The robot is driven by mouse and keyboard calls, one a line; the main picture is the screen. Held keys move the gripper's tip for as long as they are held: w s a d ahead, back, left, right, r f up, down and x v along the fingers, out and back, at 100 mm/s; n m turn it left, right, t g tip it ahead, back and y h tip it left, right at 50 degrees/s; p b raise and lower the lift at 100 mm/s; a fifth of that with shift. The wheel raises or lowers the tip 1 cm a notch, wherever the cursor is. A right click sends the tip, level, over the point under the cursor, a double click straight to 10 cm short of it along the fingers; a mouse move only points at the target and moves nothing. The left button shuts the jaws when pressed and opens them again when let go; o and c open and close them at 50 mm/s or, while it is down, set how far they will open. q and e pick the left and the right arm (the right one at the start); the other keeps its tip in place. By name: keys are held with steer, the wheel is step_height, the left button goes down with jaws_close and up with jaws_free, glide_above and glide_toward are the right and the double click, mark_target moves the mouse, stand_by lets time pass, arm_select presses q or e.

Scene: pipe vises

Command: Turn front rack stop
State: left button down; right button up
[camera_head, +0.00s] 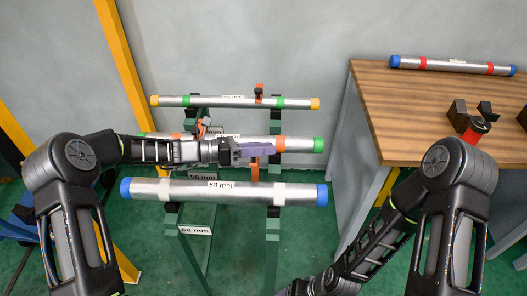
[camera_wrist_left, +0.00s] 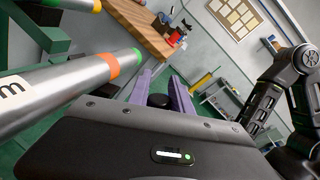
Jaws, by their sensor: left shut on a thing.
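The front rack holds a silver pipe (camera_head: 232,190) with blue ends and a "68 mm" label. An orange stop (camera_head: 254,171) stands just behind this pipe, its upper part hidden by my left gripper. My left gripper (camera_head: 262,150) reaches in from the left, its purple fingers over the top of that stop. In the left wrist view a dark rounded knob (camera_wrist_left: 158,100) lies between the purple fingers, which are shut on it; it appears to be the stop's top.
A middle pipe (camera_head: 300,145) with orange and green bands runs close behind my left gripper. A back pipe (camera_head: 205,101) has its own orange stop (camera_head: 259,93). A wooden table (camera_head: 400,110) at right carries a red-banded pipe (camera_head: 452,65) and black vise blocks.

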arm_select(q)
steer(key=shift+f, duration=0.15)
steer(key=c, duration=1.2)
jaws_free()
steer(key=shift+w, duration=0.1)
steer(key=shift+b+v, duration=0.7)
steer(key=shift+v, duration=3.2)
